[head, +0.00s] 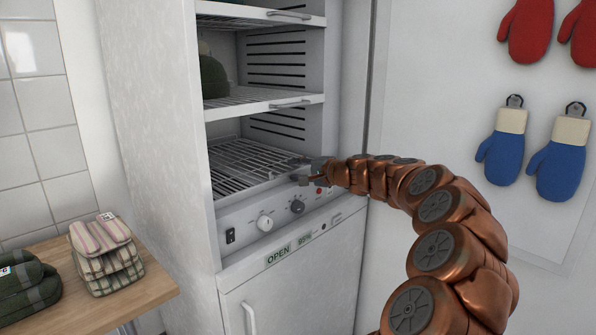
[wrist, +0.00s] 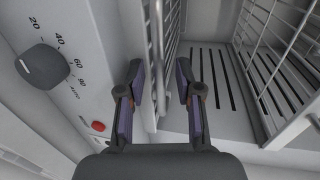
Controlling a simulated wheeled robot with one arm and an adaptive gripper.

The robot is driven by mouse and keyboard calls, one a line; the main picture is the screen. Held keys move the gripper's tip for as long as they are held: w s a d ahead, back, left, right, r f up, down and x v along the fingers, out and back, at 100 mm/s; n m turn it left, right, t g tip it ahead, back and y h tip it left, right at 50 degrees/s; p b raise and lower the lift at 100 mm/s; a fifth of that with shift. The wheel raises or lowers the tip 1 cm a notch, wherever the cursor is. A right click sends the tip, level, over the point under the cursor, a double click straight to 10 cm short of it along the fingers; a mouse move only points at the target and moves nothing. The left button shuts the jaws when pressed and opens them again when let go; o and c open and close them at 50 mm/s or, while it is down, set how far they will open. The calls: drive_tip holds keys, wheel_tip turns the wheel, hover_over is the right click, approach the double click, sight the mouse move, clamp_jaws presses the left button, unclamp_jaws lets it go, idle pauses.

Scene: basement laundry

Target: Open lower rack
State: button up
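The lower rack (head: 238,172) is a wire shelf low in the open white drying cabinet (head: 160,120), just above the control panel. It appears pushed in. My gripper (head: 308,170) is at the rack's front right corner. The fingers look apart from the wires, though contact is hard to judge. In the head view the fingers hide part of the rack's front right edge.
The middle rack (head: 250,103) and upper rack (head: 245,12) are above; a dark green item (head: 213,77) sits on the middle one. Blue mitts (head: 503,150) hang right. Folded cloths (head: 105,255) lie on a wooden table (head: 120,305).

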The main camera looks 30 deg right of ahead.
drive_tip(key=shift+c, duration=0.2)
clamp_jaws()
idle(0.4)
